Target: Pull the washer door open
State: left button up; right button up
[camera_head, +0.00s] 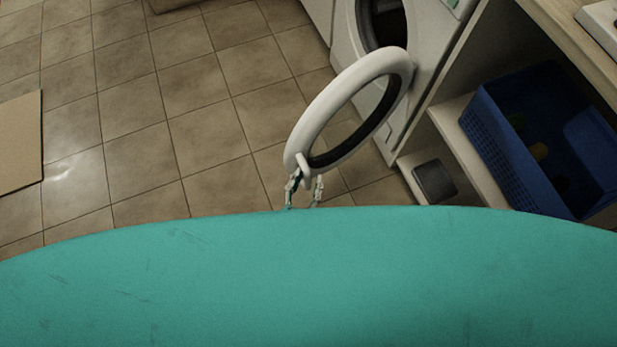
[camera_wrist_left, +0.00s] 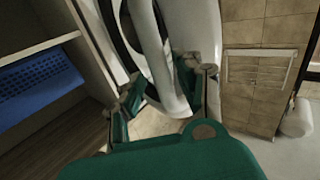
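The washer door (camera_head: 318,115), a white ring with a dark inner rim, stands swung wide open from the white washer (camera_head: 409,35). The washer's dark round opening (camera_head: 385,22) shows behind it. My left gripper (camera_head: 306,183) is at the door's free edge, by the small white handle. Its two fingers stand apart, one on each side of the handle. In the left wrist view the white door rim (camera_wrist_left: 163,75) passes between the spread fingers of my left gripper (camera_wrist_left: 165,85). Whether a finger touches the door is unclear. My right gripper is not in view.
A blue basket (camera_head: 490,125) stands on a wooden shelf unit right of the washer, with a dark grey box (camera_head: 434,181) at its lower part. Tiled floor (camera_head: 180,110) is clear to the left, up to a beige flat piece (camera_head: 20,140). My teal body fills the foreground.

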pick_arm(q)
jog(key=shift+w+d, duration=0.15)
jog(key=shift+d, duration=0.15)
jog(key=v, duration=1.2)
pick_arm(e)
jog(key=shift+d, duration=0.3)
